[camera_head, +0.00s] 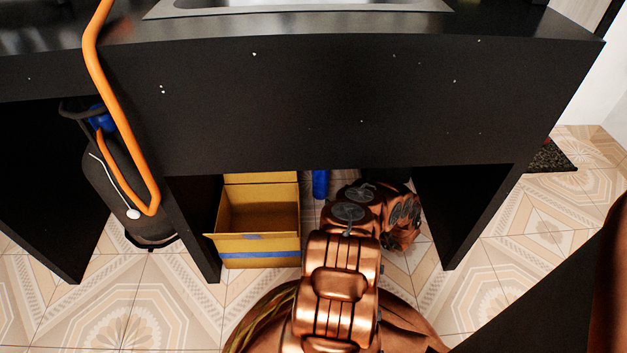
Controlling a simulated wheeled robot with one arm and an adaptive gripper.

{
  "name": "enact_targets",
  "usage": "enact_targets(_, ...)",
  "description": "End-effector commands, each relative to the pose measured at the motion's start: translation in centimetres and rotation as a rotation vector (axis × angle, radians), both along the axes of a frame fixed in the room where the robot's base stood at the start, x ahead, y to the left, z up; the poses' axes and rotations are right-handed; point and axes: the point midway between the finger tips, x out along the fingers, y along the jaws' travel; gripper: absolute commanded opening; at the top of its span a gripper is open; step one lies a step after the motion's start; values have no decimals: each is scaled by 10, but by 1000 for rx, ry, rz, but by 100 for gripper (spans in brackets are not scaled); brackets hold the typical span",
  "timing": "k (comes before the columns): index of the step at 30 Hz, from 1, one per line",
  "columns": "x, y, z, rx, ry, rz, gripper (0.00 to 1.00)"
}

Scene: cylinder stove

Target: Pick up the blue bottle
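A narrow blue object (320,183), which looks like the blue bottle, shows under the black counter between the cardboard box and my arm. Its upper part is hidden by the counter front. My copper-coloured arm reaches forward under the counter, just right of the blue object. My gripper is not visible; it is hidden behind my arm links and the counter front, so its place relative to the bottle cannot be told.
An open yellow cardboard box (258,241) stands left of my arm. Black counter panels flank the space, with the counter front (330,100) above. A dark gas cylinder (122,190) with an orange hose (118,100) stands at left. Patterned floor is clear in front.

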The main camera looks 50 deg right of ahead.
Motion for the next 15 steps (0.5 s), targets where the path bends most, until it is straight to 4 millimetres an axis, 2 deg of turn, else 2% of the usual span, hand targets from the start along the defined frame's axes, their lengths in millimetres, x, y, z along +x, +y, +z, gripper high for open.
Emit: enact_targets(15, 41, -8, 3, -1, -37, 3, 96)
